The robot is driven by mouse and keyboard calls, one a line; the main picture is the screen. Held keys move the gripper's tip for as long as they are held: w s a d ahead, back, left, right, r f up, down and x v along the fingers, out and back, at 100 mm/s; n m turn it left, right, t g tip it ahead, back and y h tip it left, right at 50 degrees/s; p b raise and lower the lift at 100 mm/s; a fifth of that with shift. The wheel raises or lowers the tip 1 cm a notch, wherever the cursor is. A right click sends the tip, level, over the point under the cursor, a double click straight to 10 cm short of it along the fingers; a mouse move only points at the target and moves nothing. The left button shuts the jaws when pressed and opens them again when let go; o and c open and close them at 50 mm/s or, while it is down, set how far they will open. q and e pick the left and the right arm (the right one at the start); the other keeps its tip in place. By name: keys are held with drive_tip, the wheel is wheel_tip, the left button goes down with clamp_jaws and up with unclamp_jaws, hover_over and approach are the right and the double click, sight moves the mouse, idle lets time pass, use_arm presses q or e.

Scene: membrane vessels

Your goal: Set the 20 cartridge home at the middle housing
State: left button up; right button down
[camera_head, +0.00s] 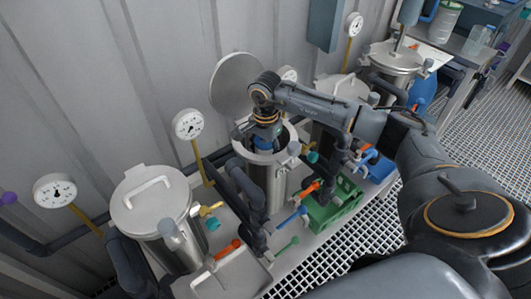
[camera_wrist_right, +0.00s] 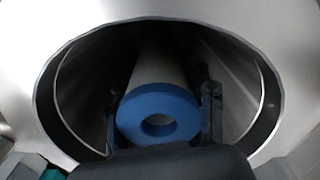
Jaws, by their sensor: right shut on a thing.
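The middle housing (camera_head: 267,185) is an upright steel vessel, and its round lid (camera_head: 237,84) is swung up behind it. In the right wrist view its rim (camera_wrist_right: 285,85) frames a dark bore. A white cartridge with a blue ring-shaped end cap (camera_wrist_right: 158,112) is inside the mouth, its body running deeper. My right gripper (camera_head: 266,136) is over the open mouth, with its fingers on either side of the blue cap, shut on the cartridge. A little blue shows under it in the head view. No number is readable, and the cartridge's far end is hidden. My left gripper is out of view.
A lidded vessel (camera_head: 152,205) stands at the left, and others (camera_head: 395,58) stand at the back right. Gauges (camera_head: 188,125) on yellow stems and coloured valve handles crowd the pipes. A green crate (camera_head: 335,205) sits on the platform to the right.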

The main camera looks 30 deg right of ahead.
drive_tip(key=shift+c, duration=2.1)
unclamp_jaws()
drive_tip(key=shift+f, duration=0.1)
wheel_tip(320, 180, up, 12)
drive_tip(key=shift+r, duration=0.1)
